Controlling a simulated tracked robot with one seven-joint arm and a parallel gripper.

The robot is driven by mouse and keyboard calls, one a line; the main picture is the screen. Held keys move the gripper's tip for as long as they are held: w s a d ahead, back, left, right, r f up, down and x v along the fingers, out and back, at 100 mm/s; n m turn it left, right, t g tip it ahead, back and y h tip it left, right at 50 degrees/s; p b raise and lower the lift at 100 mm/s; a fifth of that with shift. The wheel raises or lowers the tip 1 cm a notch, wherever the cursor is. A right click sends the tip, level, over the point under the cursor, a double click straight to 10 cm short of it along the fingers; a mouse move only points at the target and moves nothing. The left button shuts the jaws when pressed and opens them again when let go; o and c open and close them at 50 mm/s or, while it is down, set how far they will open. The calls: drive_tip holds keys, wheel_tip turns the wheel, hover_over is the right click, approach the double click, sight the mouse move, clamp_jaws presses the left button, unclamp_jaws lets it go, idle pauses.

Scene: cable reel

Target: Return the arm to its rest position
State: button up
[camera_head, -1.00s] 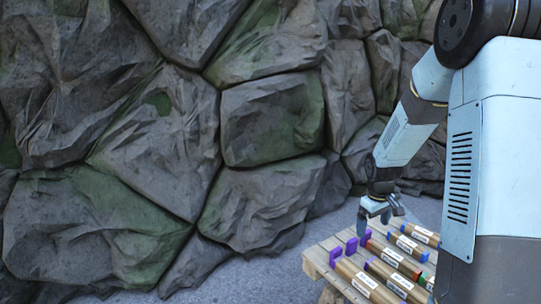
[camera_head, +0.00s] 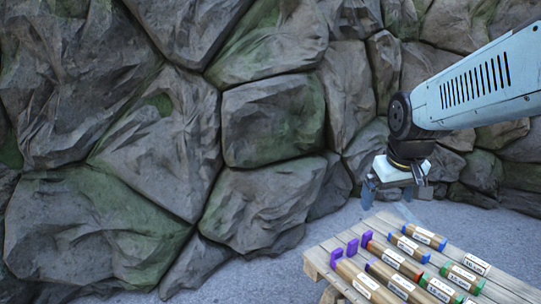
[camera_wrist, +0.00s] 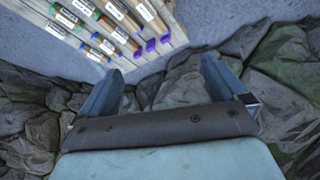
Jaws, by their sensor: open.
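My gripper (camera_head: 391,190) is in the air above and behind the far left edge of a wooden pallet table in the head view. In the wrist view my gripper (camera_wrist: 165,85) shows its two fingers spread wide apart, with nothing between them. My arm (camera_head: 480,85) reaches in from the right edge of the head view, its last link bent downward. The upper part of the arm is out of frame.
The pallet table (camera_head: 312,268) holds several labelled brown tubes with coloured ends, such as a blue-ended tube (camera_head: 425,237). A rock wall (camera_head: 270,120) rises behind. Grey floor (camera_head: 290,265) lies bare left of the table.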

drive_tip(key=s+a+r+m+t, duration=0.1)
drive_tip(key=s+a+r, duration=0.1)
drive_tip(key=s, duration=0.8)
drive_tip(key=shift+r+y, duration=0.4)
drive_tip(key=shift+r, duration=0.1)
